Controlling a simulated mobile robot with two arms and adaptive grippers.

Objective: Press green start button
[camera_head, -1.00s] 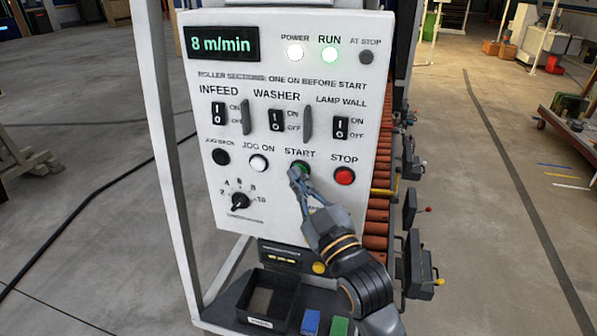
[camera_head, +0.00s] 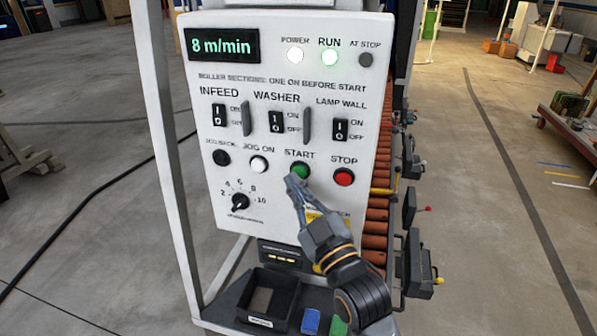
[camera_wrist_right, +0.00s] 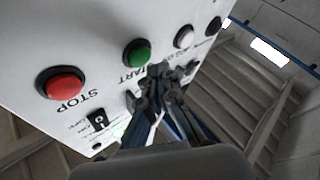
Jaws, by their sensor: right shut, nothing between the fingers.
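The green start button (camera_head: 300,170) sits on the white control panel (camera_head: 285,210) under the label START. It also shows in the right wrist view (camera_wrist_right: 137,53). My right gripper (camera_head: 293,180) is shut and empty, its tip just below and left of the green button in the head view. The green button face is now uncovered, and the gripper tip appears apart from it. In the right wrist view the shut fingers (camera_wrist_right: 158,78) point at the panel beside the button. My left gripper is out of view.
The red STOP button (camera_head: 344,177) is right of START, and the white JOG ON button (camera_head: 259,163) is left. A speed knob (camera_head: 240,201) and several rocker switches are nearby. A black tray (camera_head: 268,298) stands on a shelf below.

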